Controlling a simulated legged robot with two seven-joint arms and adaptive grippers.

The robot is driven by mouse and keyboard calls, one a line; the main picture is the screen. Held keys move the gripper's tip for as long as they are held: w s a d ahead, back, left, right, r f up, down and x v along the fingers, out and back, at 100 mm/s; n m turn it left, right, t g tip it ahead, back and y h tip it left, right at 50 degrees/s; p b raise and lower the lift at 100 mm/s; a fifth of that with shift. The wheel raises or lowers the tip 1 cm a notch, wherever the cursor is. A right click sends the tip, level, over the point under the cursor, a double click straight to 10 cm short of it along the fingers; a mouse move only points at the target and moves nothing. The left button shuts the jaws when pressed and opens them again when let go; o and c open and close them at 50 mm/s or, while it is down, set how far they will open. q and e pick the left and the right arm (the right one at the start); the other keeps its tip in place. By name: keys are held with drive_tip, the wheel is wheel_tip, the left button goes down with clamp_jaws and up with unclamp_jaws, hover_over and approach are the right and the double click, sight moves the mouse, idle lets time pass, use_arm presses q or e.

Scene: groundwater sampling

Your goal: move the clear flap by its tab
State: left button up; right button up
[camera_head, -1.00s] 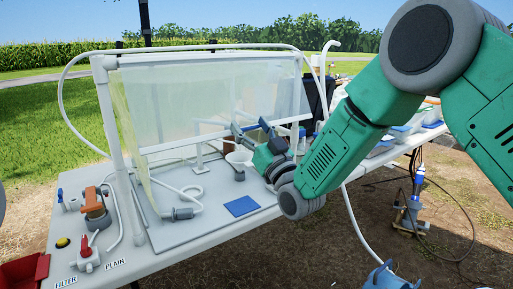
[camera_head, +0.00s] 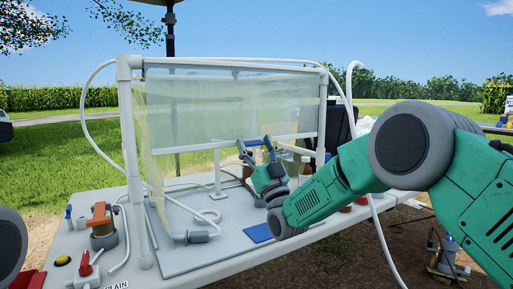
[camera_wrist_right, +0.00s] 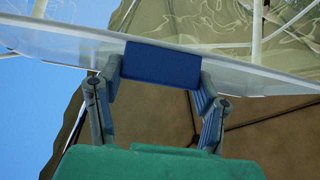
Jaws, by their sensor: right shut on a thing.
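The clear flap (camera_head: 195,108) hangs from the top of a white pipe frame (camera_head: 131,150) in the head view, with a pale bar (camera_head: 185,148) along its lower edge. My right gripper (camera_head: 254,146) is at that lower edge, right of its middle. In the right wrist view, the blue tab (camera_wrist_right: 162,65) sits between the two fingers of the gripper (camera_wrist_right: 160,82), which is shut on it. The clear sheet (camera_wrist_right: 60,42) spreads to both sides of the tab. My left gripper is not in view.
Below the flap, a grey tray (camera_head: 205,250) holds a looped white hose (camera_head: 190,212) and a blue pad (camera_head: 258,233). An orange-handled device (camera_head: 102,225) and a red-handled valve (camera_head: 87,270) stand left of the frame. Bottles (camera_head: 305,170) stand behind my right gripper.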

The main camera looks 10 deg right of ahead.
drive_tip(key=shift+w+f, duration=0.15)
drive_tip(key=shift+w, duration=0.2)
drive_tip(key=shift+w+a, duration=0.1)
drive_tip(key=o, duration=1.3)
drive_tip(key=shift+f, duration=0.1)
drive_tip(key=shift+c, duration=0.2)
drive_tip(key=o, duration=0.4)
drive_tip(key=shift+w+f, duration=0.1)
drive_tip(key=shift+o, duration=0.2)
